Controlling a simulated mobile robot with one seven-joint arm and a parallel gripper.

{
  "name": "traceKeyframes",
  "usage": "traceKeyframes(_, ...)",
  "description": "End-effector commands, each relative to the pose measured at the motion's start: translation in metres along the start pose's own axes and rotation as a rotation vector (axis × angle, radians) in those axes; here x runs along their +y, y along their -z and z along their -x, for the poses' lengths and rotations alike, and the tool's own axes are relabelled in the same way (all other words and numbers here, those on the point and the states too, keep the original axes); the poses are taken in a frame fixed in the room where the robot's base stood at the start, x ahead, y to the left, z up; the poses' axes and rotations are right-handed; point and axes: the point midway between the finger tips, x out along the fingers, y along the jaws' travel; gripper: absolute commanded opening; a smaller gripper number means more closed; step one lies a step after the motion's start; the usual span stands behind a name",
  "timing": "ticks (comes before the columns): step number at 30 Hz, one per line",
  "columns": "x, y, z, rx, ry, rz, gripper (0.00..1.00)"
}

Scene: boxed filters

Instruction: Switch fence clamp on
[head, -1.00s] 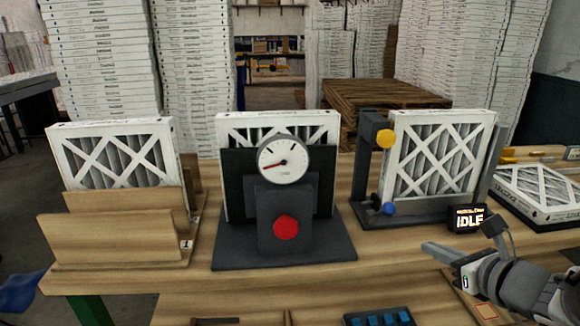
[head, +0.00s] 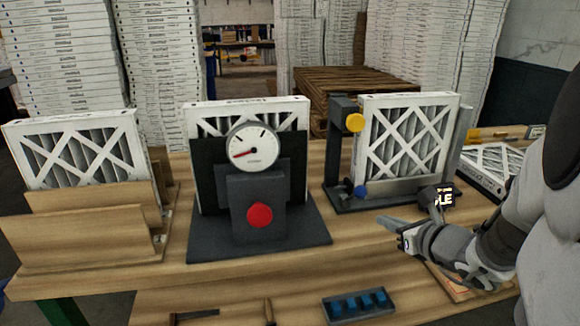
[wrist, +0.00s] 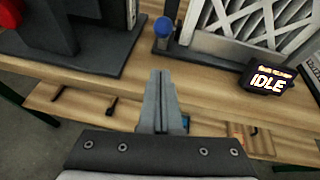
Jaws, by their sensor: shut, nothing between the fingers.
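A dark fixture (head: 339,160) with an upright white-framed filter (head: 408,140) stands on the right half of the bench. It carries a yellow knob (head: 355,122) high on its post and a blue knob (head: 361,191) low at its front. I cannot tell which part is the fence clamp's switch. The blue knob also shows in the wrist view (wrist: 163,28), beyond my fingertips. A small display reading IDLE (wrist: 268,80) is to the right; my arm partly covers it in the head view. My gripper (head: 382,222) is shut and empty, in front of the blue knob and apart from it.
A gauge stand with a red button (head: 260,215) is left of the fixture. A wooden holder with a filter (head: 80,225) is farther left. A tray of blue pieces (head: 358,305) lies below the bench top. Another filter (head: 490,165) lies flat at right.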

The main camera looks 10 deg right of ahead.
Motion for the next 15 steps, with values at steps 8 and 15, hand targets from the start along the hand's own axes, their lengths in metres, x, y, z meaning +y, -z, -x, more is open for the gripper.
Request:
traceKeyframes(8,0.000,-0.017,-0.044,-0.002,-0.001,0.002,0.00)
traceKeyframes(15,0.000,-0.028,-0.055,0.000,0.000,0.000,0.00)
